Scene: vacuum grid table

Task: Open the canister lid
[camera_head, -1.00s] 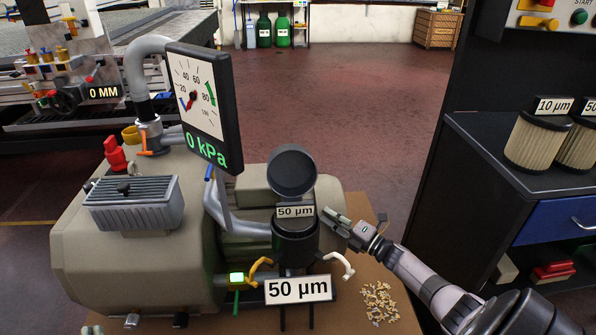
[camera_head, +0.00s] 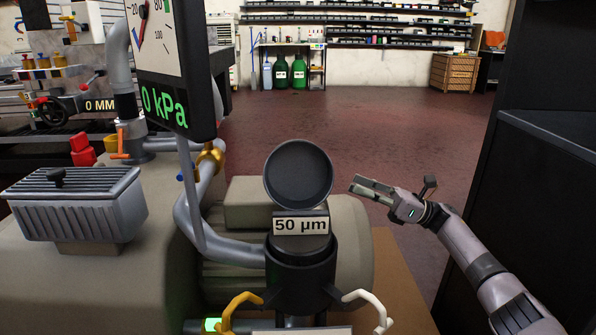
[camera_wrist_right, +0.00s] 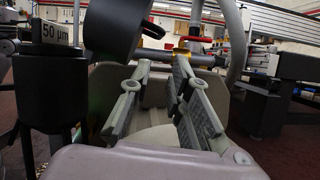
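The canister (camera_head: 300,268) is a dark upright cylinder with a 50 µm label (camera_head: 301,225) at its top. Its round dark lid (camera_head: 298,173) stands raised and tilted up above the body, its round face towards the head camera. A yellow clamp handle (camera_head: 240,303) and a white one (camera_head: 370,300) spread out at its sides. My right gripper (camera_head: 357,187) is just right of the lid, apart from it and empty. In the right wrist view its fingers (camera_wrist_right: 160,80) are spread, with the canister (camera_wrist_right: 48,92) and lid (camera_wrist_right: 113,25) to the left. My left gripper is out of view.
The gauge (camera_head: 165,60) reading 0 kPa stands on a pipe at the left. A beige tank with a grey finned box (camera_head: 75,205) fills the lower left. A dark cabinet (camera_head: 545,180) stands at the right. Open floor lies behind the canister.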

